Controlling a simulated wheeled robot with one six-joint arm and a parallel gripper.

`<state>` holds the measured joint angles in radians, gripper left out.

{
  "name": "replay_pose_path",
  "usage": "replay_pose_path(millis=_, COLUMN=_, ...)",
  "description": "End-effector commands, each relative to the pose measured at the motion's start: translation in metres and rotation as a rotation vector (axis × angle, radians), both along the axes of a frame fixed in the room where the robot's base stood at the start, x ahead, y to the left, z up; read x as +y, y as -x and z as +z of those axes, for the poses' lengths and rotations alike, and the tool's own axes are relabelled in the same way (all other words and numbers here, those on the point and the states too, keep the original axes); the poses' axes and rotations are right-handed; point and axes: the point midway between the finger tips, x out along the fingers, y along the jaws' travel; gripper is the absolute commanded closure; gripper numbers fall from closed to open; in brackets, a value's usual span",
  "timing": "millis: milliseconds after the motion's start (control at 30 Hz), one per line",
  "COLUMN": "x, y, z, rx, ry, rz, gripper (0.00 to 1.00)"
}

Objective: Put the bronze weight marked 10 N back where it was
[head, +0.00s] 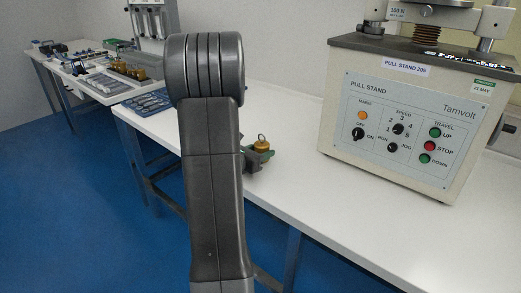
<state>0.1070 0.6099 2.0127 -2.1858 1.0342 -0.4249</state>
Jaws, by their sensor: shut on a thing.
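A small bronze weight (262,146) with a ring on top shows just right of my arm in the head view, over the white bench. It is upright, and its marking is too small to read. My gripper (260,154) is shut on it, with green showing at the jaws. My arm hides most of the gripper. I cannot tell whether the weight touches the bench. Several other bronze weights (128,69) stand at the far left, too small to read.
A large pull stand (390,130) with a control panel stands on the white bench (350,215) at the right. Blue trays with tools (150,104) lie left of my arm. Further benches with equipment run along the wall. The blue floor (60,210) at left is clear.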

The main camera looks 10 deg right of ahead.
Motion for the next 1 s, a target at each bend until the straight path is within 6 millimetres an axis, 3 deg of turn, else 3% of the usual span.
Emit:
replay_pose_path(millis=167, x=0.0, y=-0.001, z=-0.002, rx=-0.004, ry=0.002, rz=0.0, gripper=1.0)
replay_pose_path(millis=200, x=0.0, y=0.0, z=-0.003, rx=0.0, ry=0.0, rz=0.0, gripper=0.47)
replay_pose_path(millis=267, x=0.0, y=0.0, z=-0.003, rx=0.0, ry=0.0, rz=0.0, gripper=0.35)
replay_pose_path(millis=667, x=0.0, y=0.0, z=0.002, rx=0.001, ry=0.001, rz=0.0, gripper=0.33)
replay_pose_path(millis=1000, x=0.046, y=0.034, z=0.013, rx=0.001, ry=0.0, rz=0.006, gripper=0.33)
